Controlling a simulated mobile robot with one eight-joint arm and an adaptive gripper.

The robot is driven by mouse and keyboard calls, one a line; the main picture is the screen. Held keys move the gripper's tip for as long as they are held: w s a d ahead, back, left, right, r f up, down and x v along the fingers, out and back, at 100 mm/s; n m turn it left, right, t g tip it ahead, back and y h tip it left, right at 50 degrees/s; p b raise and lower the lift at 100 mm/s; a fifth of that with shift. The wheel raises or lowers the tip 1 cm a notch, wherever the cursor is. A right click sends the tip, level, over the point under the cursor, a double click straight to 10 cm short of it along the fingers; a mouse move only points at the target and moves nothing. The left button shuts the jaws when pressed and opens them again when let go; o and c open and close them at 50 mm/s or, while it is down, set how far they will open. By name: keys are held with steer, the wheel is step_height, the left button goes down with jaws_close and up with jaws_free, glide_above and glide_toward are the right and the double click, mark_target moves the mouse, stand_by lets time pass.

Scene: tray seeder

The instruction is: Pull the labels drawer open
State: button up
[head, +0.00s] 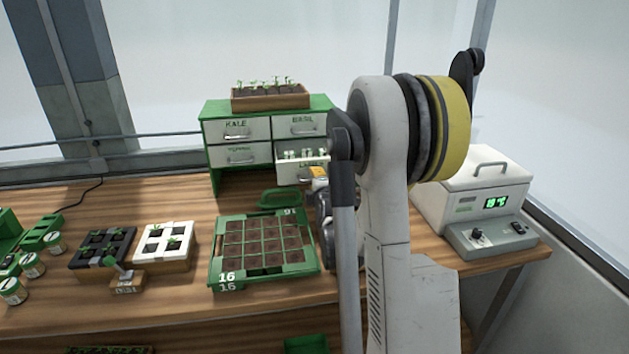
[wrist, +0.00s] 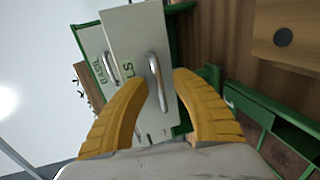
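The labels drawer (head: 300,170) is the lower right drawer of the green cabinet (head: 214,176). It stands out from the cabinet, and white pieces show inside it. In the wrist view its pale front (wrist: 134,40) with the letters "LS" sits forward of the basil drawer (wrist: 92,42). Its metal handle (wrist: 154,70) lies between the yellow fingers of my gripper (wrist: 160,80). The fingers are apart, with visible gaps beside the handle. In the head view my gripper (head: 319,172) is at the drawer front, and my arm hides part of the drawer.
A green seed tray (head: 216,262) with soil cells lies in front of the cabinet. A white device (head: 480,200) with a green display stands at the right. A wooden planter (head: 270,102) sits on the cabinet. Small black and white trays are at the left.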

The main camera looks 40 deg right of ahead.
steer(key=v, duration=1.2)
steer(key=s+a+r+m+g+y, duration=0.15)
steer(key=a+m+y, duration=0.4)
steer(key=a, duration=1.35)
steer(key=s+a+f+m+g+y, duration=0.2)
steer(key=s+a+m+g, duration=0.2)
steer(key=s+a, duration=0.9)
steer(key=shift+s+f+m+g+y, duration=0.3)
steer(key=shift+s+m, duration=0.35)
steer(key=shift+m, duration=0.5)
